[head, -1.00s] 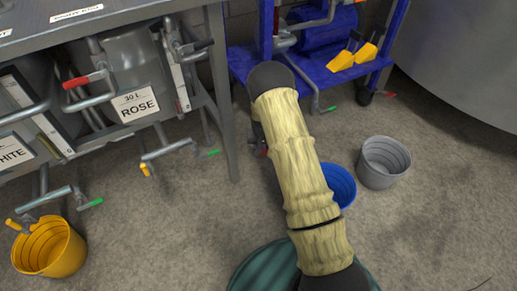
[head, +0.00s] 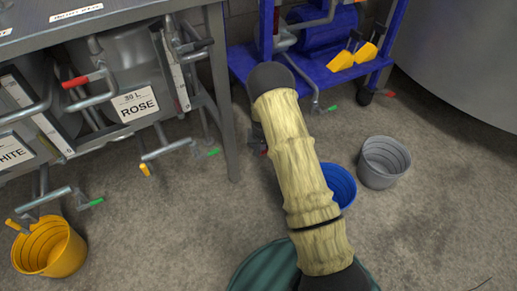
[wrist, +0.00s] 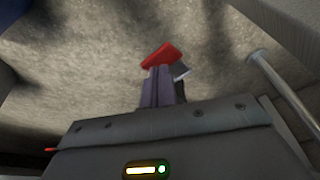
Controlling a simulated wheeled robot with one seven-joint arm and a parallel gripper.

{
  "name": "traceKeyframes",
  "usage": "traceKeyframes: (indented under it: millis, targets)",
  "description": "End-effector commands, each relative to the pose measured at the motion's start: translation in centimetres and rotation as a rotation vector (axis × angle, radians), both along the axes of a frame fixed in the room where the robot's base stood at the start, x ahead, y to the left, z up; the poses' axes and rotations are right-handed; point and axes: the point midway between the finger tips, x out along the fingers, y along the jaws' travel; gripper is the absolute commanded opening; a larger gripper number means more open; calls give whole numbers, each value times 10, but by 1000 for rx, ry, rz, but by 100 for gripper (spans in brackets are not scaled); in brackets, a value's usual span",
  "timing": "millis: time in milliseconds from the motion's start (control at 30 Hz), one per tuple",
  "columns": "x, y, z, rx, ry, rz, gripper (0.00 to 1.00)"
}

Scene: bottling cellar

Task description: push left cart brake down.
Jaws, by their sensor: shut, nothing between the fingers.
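The blue cart (head: 243,62) stands at the top middle of the head view, its lower left corner partly behind my arm. A red brake pedal (wrist: 160,55) shows in the wrist view, just past the fingertips of my gripper (wrist: 165,76). The fingers are shut with nothing between them. They overlap the pedal's lower edge in the picture; I cannot tell whether they touch it. In the head view my gripper is mostly hidden behind my arm. Another red pedal (head: 388,94) sits by the cart's right wheel (head: 364,96).
A grey bench with steel tanks labelled ROSE (head: 137,104) and WHITE stands at left, with valves jutting out. A blue bucket (head: 342,185), a grey bucket (head: 384,162) and a yellow bucket (head: 50,248) stand on the floor. A metal rod (wrist: 275,80) runs right of my fingers.

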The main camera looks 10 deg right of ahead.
Motion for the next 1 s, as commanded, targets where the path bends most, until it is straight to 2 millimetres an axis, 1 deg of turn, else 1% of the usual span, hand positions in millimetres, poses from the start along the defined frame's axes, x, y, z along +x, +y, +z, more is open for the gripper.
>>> traceKeyframes:
  millis: [1000]
  targets:
    - [0, 0, -21, 0, 0, 0, 0]
